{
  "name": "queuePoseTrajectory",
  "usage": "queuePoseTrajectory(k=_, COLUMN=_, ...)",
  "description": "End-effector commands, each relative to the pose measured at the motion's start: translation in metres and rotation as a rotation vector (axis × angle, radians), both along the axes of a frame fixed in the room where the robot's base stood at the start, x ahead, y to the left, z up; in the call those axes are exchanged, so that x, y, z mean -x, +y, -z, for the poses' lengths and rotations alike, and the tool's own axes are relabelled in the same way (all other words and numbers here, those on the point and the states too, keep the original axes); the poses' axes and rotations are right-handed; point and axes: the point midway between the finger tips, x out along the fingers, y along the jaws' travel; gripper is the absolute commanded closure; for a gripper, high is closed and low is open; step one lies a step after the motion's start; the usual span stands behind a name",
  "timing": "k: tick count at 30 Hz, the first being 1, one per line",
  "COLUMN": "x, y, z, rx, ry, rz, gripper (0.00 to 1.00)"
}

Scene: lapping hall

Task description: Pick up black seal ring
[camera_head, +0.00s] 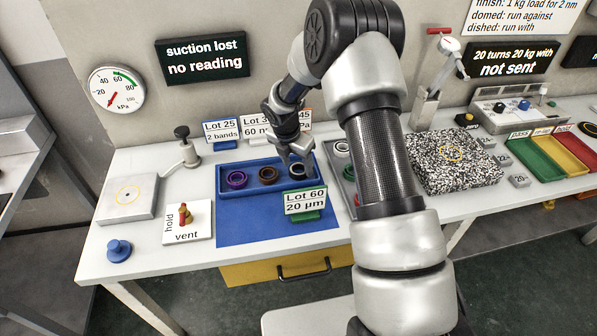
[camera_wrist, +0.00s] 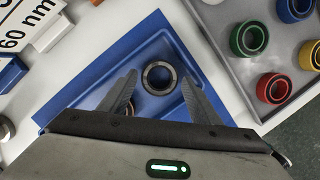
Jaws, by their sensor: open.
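The black seal ring (camera_wrist: 159,78) lies in the blue tray (camera_wrist: 148,31). In the wrist view it sits just beyond and between the two fingers of my gripper (camera_wrist: 160,97), which is open and empty. In the head view the black ring (camera_head: 297,170) is at the right end of the blue tray (camera_head: 240,190), partly hidden, with my gripper (camera_head: 291,160) over it. A brown ring (camera_head: 267,174) and a purple ring (camera_head: 237,179) sit to its left in the same tray.
A green-based card reading Lot 60 (camera_head: 305,202) stands in front of the tray. Further cards (camera_head: 221,130) stand behind it. A grey tray (camera_wrist: 222,17) with several coloured rings lies to the right. A speckled black-and-white plate (camera_head: 452,162) is farther right.

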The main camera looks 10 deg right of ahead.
Motion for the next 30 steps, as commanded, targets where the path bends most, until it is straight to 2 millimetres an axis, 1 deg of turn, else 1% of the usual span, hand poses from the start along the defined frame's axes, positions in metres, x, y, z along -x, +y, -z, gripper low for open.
queuePoseTrajectory(k=1, x=-0.001, y=-0.001, z=0.005, rx=-0.001, ry=-0.001, rz=0.000, gripper=0.43)
queuePoseTrajectory(k=3, x=-0.002, y=-0.002, z=0.010, rx=0.000, ry=-0.001, rz=-0.001, gripper=0.43)
queuePoseTrajectory(k=10, x=-0.003, y=-0.002, z=0.011, rx=0.000, ry=-0.001, rz=-0.001, gripper=0.43)
queuePoseTrajectory(k=11, x=-0.003, y=-0.002, z=0.011, rx=0.000, ry=-0.001, rz=-0.001, gripper=0.46)
queuePoseTrajectory(k=12, x=-0.003, y=-0.002, z=0.011, rx=0.000, ry=-0.001, rz=-0.001, gripper=0.53)
queuePoseTrajectory(k=16, x=-0.003, y=-0.002, z=0.011, rx=0.000, ry=-0.001, rz=-0.001, gripper=0.75)
queuePoseTrajectory(k=24, x=-0.003, y=-0.002, z=0.008, rx=0.000, ry=-0.003, rz=-0.001, gripper=0.76)
queuePoseTrajectory(k=26, x=-0.003, y=-0.002, z=0.002, rx=0.000, ry=-0.004, rz=-0.001, gripper=0.76)
queuePoseTrajectory(k=29, x=-0.004, y=-0.002, z=-0.014, rx=0.001, ry=-0.005, rz=-0.001, gripper=0.76)
queuePoseTrajectory(k=30, x=-0.004, y=-0.002, z=-0.023, rx=0.000, ry=-0.007, rz=0.000, gripper=0.76)
